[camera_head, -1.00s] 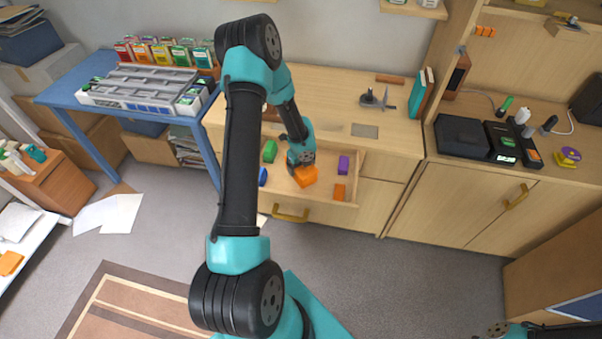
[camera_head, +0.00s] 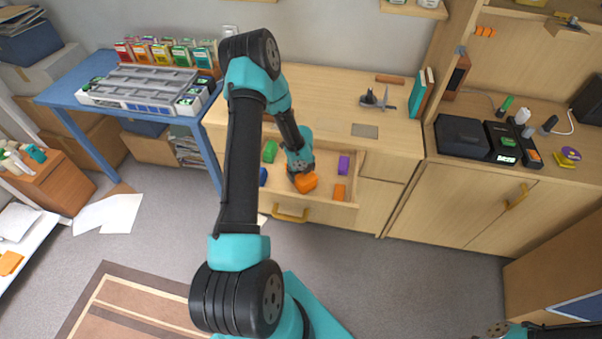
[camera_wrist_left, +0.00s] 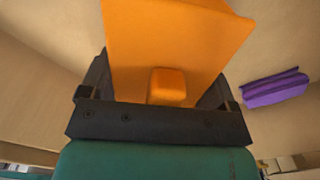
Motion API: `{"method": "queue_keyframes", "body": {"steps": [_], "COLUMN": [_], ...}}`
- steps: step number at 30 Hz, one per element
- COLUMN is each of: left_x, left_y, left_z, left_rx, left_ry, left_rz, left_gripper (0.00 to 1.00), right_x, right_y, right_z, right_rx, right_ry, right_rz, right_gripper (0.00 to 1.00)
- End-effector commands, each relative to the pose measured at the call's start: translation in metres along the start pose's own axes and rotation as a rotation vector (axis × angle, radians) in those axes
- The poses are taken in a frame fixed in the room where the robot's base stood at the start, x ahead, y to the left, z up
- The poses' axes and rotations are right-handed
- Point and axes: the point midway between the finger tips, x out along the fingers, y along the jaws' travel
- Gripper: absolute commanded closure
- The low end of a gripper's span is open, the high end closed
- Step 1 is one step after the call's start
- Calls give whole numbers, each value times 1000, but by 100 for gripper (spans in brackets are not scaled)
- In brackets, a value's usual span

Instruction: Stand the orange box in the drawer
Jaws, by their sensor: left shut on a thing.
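The orange box (camera_head: 306,183) is in the open drawer (camera_head: 318,205), under my left gripper (camera_head: 303,174). In the left wrist view the orange box (camera_wrist_left: 175,45) fills the space between the dark jaws, which are shut on it. A small orange knob or block (camera_wrist_left: 167,86) shows against its near face. From the head view I cannot tell whether the box touches the drawer floor. My right gripper is not clearly in view; only a bit of that arm shows at the lower right.
A purple block (camera_head: 343,164) and a flat orange-brown block (camera_head: 339,192) lie in the drawer to the right. A green block (camera_head: 270,151) and a blue block (camera_head: 263,176) lie to the left. The purple block also shows in the wrist view (camera_wrist_left: 275,88).

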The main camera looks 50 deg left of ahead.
Motion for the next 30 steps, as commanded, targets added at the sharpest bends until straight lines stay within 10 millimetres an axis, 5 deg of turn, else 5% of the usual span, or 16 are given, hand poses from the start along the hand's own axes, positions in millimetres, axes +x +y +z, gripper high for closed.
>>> {"method": "queue_keyframes", "body": {"steps": [3,4,9,20,30], "left_x": [3,3,2,-2,-36], "left_y": [0,0,0,0,-1], "left_z": [0,0,0,0,0], "left_rx": [1,1,1,0,1], "left_ry": [0,0,0,-1,-2], "left_rz": [1,0,0,-1,-2], "left_gripper": [42,15,0,0,0], "right_x": [0,0,0,0,0], "right_y": [0,0,0,0,0], "right_z": [0,0,0,0,0], "right_rx": [0,0,0,0,0], "right_ry": [0,0,0,0,0], "right_rz": [0,0,0,0,0], "right_gripper": [57,57,57,57,57]}}
